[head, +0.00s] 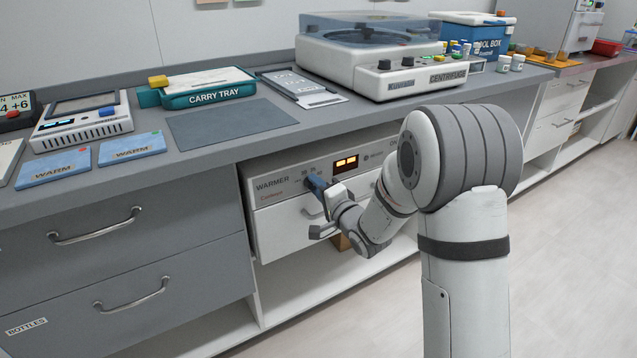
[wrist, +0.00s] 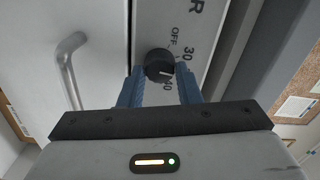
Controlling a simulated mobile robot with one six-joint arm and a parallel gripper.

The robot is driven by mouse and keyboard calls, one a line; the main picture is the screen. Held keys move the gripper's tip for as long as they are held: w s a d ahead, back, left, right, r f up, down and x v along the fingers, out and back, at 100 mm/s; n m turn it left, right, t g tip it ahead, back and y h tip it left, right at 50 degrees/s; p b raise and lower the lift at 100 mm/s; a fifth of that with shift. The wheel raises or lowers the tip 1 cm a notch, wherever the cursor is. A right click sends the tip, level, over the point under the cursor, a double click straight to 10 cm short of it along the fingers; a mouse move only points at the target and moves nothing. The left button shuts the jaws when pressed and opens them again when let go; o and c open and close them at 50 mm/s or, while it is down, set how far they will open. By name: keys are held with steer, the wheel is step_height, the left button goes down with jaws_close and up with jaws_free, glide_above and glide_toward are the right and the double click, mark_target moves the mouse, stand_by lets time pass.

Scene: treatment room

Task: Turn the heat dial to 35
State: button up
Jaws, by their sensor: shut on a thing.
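The warmer (head: 272,186) is a white unit under the counter with a grey control panel and a lit orange display (head: 346,163). Its heat dial (wrist: 159,64) is a round black knob with a pale mark on its lower right part. OFF, 30 and 40 are printed around it; exactly which number the mark points at is hard to tell. My gripper (wrist: 160,80) has its blue fingers on both sides of the dial, shut on it. In the head view my gripper (head: 318,187) is at the panel's left part and hides the dial.
A drawer handle (wrist: 68,68) of the warmer stands out to the left of the dial in the wrist view. The counter (head: 345,120) overhangs above, with a carry tray (head: 210,88) and a centrifuge (head: 370,60). Grey drawers (head: 100,250) are at the left. Open floor lies at the right.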

steer(key=shift+d+m+p, duration=0.1)
steer(key=shift+m+p, duration=0.35)
steer(key=shift+m, duration=0.65)
steer(key=shift+w, duration=0.1)
steer(key=o, duration=0.9)
steer(key=shift+o, duration=0.2)
steer(key=p+v, duration=0.1)
steer(key=v, duration=0.7)
steer(key=shift+w+p, duration=0.1)
steer(key=shift+p, duration=0.2)
